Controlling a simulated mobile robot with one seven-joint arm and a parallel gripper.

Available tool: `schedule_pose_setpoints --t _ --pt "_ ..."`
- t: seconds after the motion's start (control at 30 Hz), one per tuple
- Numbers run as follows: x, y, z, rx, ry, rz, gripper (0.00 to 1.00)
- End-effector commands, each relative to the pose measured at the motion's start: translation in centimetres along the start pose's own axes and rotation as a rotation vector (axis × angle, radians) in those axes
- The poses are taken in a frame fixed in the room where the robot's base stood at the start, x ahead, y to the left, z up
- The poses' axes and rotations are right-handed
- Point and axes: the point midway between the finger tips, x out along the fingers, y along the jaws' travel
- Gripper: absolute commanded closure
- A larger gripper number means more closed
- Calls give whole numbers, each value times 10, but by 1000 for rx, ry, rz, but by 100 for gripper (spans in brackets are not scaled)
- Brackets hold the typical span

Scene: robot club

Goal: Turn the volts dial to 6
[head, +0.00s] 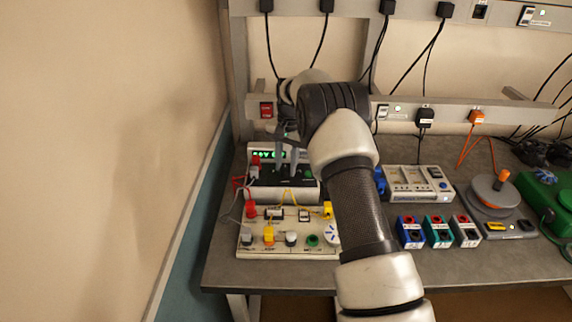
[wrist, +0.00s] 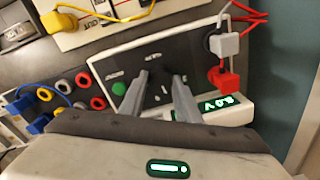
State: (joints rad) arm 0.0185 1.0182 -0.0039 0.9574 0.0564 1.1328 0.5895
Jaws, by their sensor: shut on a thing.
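The power supply is a box with a dark panel (wrist: 130,62) and a lit green display (wrist: 222,103) in the wrist view; the digits are too small to read surely. In the head view the power supply (head: 308,192) stands at the left of the bench. My gripper (wrist: 161,76) has its two grey fingers down on the panel, one on each side of the black volts dial (wrist: 160,84), and is shut on it. The dial is dark on dark, so its pointer is hard to make out. In the head view my gripper (head: 291,158) hides the dial.
A white circuit board (head: 262,252) with wires and knobs lies in front of the power supply. Red leads (wrist: 248,22) plug in beside the panel. A grey meter box (head: 420,180) and several coloured blocks (head: 438,232) stand to the right. A wall is close on the left.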

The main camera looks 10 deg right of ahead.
Motion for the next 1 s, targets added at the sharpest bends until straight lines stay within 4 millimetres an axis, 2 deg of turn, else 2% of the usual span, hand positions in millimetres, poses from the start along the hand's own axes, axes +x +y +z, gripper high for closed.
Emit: schedule_pose_setpoints --t 0.4,1.0 --pt "0 0 0 -206 -12 -1 92" --pt "0 0 -1 -240 -14 -1 92"
